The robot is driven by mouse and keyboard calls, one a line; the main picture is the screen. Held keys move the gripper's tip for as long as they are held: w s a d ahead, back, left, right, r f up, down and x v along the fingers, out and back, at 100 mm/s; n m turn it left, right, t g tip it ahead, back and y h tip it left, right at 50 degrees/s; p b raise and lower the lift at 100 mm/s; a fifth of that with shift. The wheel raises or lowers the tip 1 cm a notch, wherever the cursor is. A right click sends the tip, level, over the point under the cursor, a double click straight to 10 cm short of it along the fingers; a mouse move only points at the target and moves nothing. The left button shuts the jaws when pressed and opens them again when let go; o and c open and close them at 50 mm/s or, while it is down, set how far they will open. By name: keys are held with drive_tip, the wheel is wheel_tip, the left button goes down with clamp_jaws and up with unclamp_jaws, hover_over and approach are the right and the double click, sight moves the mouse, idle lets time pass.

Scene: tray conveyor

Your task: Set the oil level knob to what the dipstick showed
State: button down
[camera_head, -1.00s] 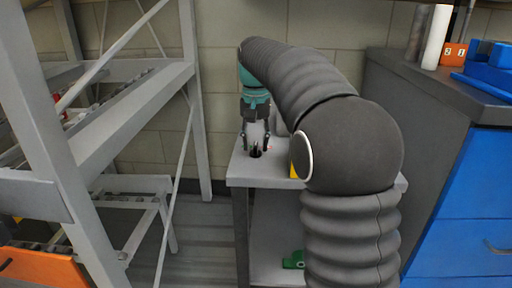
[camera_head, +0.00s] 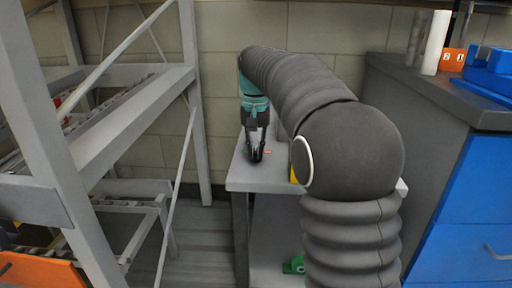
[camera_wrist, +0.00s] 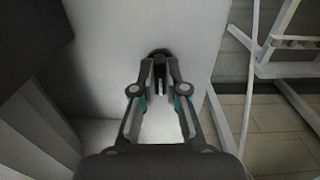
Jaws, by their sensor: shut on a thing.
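The oil level knob is a small black piece (camera_wrist: 161,54) on the light grey table (camera_head: 238,183). In the wrist view it lies at and just beyond my fingertips and is partly hidden by them. My gripper (camera_head: 255,156) points down at the table's left part, and its fingers are closed together on the knob. In the wrist view my gripper (camera_wrist: 160,82) shows its two fingers close on either side of a thin light strip at the knob. A small red mark (camera_head: 267,151) shows on the tabletop just right of the fingers. No dipstick can be made out.
A grey metal rack (camera_head: 130,100) stands to the left. A yellow thing (camera_head: 293,175) is partly hidden behind my arm. A green thing (camera_head: 293,265) lies below the tabletop. A blue-fronted cabinet (camera_head: 470,190) with blue bins (camera_head: 490,75) stands to the right.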

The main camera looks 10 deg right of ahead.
sight(256, 150)
drive_tip(key=n+p, duration=0.3)
drive_tip(key=shift+r, duration=0.25)
drive_tip(key=shift+f+n+p, duration=0.2)
drive_tip(key=shift+n+p, duration=1.7)
drive_tip(key=shift+n, duration=0.9)
drive_tip(key=c, duration=1.2)
unclamp_jaws()
wheel_tip(256, 150, up, 12)
